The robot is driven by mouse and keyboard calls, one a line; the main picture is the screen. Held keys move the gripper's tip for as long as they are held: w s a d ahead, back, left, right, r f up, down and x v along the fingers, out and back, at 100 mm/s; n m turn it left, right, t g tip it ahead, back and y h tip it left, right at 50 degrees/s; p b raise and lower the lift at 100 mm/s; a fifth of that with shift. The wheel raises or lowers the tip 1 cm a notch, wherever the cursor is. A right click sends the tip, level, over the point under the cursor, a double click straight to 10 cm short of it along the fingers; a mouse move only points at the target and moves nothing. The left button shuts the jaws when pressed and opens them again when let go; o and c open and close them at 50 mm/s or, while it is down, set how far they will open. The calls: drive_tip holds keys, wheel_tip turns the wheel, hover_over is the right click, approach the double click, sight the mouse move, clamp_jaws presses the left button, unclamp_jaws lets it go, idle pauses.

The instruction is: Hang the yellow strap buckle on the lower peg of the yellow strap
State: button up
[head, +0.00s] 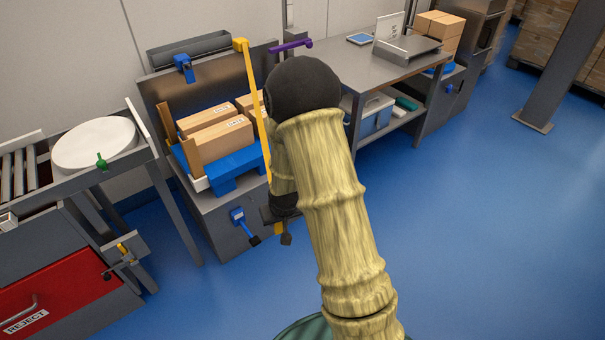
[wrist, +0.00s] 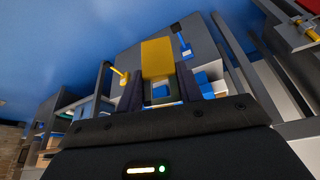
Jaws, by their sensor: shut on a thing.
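The yellow strap (head: 255,110) hangs from a yellow upper mount (head: 240,44) and runs taut down to my gripper (head: 280,214). In the wrist view my gripper (wrist: 158,90) is shut on the yellow strap buckle (wrist: 157,58), a flat yellow plate between the two dark fingers. In the wrist view the yellow peg (wrist: 122,77) stands just left of the fingers. The buckle appears apart from it; the depth gap is unclear.
A blue lower peg (head: 238,216) sits left on the same grey carrier. A purple bar (head: 290,46) juts out near my arm. Blue floor is open to the right.

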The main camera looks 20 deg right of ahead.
drive_tip(key=p, duration=0.3)
drive_tip(key=shift+w, duration=0.1)
drive_tip(key=shift+f+p, duration=0.2)
drive_tip(key=shift+p, duration=0.6)
drive_tip(key=s+f+p, duration=0.1)
drive_tip(key=p, duration=0.4)
drive_tip(key=shift+s+f, duration=0.1)
drive_tip(key=shift+f, duration=0.3)
drive_tip(key=shift+s+f+p, duration=0.9)
drive_tip(key=shift+s+p, duration=0.3)
drive_tip(key=shift+p, duration=0.9)
drive_tip(key=shift+s+f+p, duration=0.9)
drive_tip(key=shift+s+p, duration=0.25)
drive_tip(key=shift+p, duration=0.9)
